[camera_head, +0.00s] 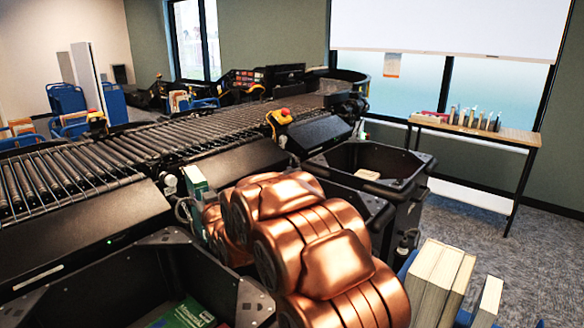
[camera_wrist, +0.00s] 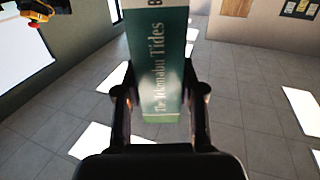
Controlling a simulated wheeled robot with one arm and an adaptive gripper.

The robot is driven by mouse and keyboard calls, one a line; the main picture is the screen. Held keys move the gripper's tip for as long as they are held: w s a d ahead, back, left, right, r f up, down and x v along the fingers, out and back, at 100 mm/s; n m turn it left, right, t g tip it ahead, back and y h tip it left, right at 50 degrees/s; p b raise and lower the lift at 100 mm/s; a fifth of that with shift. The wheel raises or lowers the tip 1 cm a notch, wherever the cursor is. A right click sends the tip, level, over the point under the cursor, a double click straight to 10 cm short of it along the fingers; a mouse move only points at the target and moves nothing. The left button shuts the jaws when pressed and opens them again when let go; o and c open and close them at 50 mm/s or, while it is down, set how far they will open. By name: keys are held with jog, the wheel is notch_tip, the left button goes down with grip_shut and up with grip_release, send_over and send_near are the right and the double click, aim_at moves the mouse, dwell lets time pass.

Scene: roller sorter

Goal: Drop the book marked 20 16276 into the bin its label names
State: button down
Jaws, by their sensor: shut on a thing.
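A white label with a partly cut-off letter is at the top edge of the wrist view. The number 20 16276 cannot be read. In the head view the book (camera_head: 195,182) shows its top part above my copper arm, which hides most of the gripper. Black bins stand along the conveyor: a near left bin (camera_head: 236,296) with a green book inside, a middle bin (camera_head: 375,208) partly behind my arm, and a farther bin (camera_head: 410,165). No bin label is readable.
The roller conveyor (camera_head: 120,150) runs behind the bins, with black side panels and yellow-red stop buttons (camera_head: 283,116). Pale books (camera_head: 440,280) stand at the lower right. A side table (camera_head: 480,130) with books is by the window. Carpet at the right is partly free.

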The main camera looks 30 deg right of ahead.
jog(key=w+d+r+n+g+y+p, duration=0.1)
jog(key=w+d+r+n+y+p, duration=0.1)
jog(key=w+d+r+n, duration=0.3)
jog(key=w+d+n+g+y+p, duration=0.1)
jog(key=d+n+g+y+p, duration=0.25)
jog(key=d+n, duration=0.85)
jog(key=s+d+f+p, duration=0.1)
jog(key=s+d+f, duration=0.15)
jog(key=d, duration=0.55)
jog(key=s+d+f+p, duration=0.1)
jog(key=s+d+f, duration=0.15)
jog(key=d, duration=0.55)
notch_tip(320, 180, down, 16)
jog(key=b, duration=1.1)
jog(key=shift+f+n, duration=0.25)
jog(key=shift+n, duration=0.05)
jog(key=shift+w+a, duration=0.1)
